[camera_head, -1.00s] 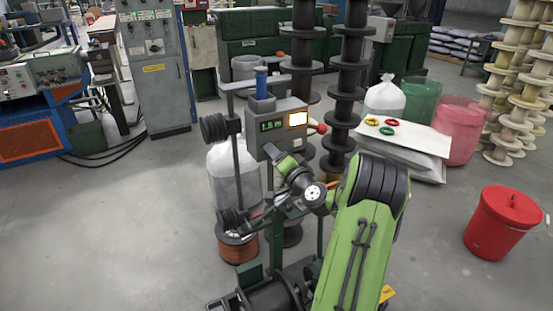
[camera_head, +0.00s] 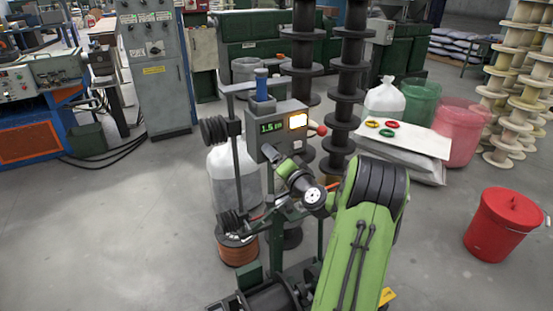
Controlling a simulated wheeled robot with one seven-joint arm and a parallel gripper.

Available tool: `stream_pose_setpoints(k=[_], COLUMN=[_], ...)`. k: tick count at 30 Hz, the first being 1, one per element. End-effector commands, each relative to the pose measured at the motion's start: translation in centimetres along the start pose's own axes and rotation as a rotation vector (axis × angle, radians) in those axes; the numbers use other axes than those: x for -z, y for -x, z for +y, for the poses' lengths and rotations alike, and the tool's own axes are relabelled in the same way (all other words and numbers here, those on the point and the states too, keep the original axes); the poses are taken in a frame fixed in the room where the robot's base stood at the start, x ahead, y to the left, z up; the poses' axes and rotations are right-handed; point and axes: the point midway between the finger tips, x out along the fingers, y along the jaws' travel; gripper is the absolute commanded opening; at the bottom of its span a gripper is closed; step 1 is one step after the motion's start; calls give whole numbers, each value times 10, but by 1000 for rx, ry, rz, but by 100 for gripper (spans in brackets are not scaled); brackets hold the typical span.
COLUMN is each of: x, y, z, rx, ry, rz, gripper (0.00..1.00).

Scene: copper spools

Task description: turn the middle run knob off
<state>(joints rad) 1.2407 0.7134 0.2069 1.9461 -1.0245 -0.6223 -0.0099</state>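A grey control box (camera_head: 265,141) stands on the green machine frame in the middle. I cannot make out a middle run knob; the lower front of the box is partly behind my arm. My gripper (camera_head: 269,151) is at the lower front edge of the box, pointing up and left. It is small and dark, so I cannot tell whether its fingers are open or touch anything.
A copper-wound spool (camera_head: 238,251) sits low left of the frame. A dark post (camera_head: 237,175) with rollers stands left of my gripper. Black spool stacks (camera_head: 345,105) rise behind. White sacks (camera_head: 413,165) and a red bin (camera_head: 502,226) are at right. The left floor is clear.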

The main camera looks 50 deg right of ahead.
Motion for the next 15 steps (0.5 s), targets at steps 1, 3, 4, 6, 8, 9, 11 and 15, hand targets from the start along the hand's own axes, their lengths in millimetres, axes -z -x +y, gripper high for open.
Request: stream_pose_setpoints(k=[1,3,4,6,8,9,11,15], x=[0,0,1,1,1,2,1,1], y=[0,1,3,11,24,34,51,92], z=[0,0,0,1,1,1,2,2], rx=[1,0,0,-3,-4,-5,-6,-8], ry=[0,0,-1,-2,-5,-6,-6,-7], rz=[1,1,1,1,2,4,4,5], gripper=[77,77,77,77,77,77,77,77])
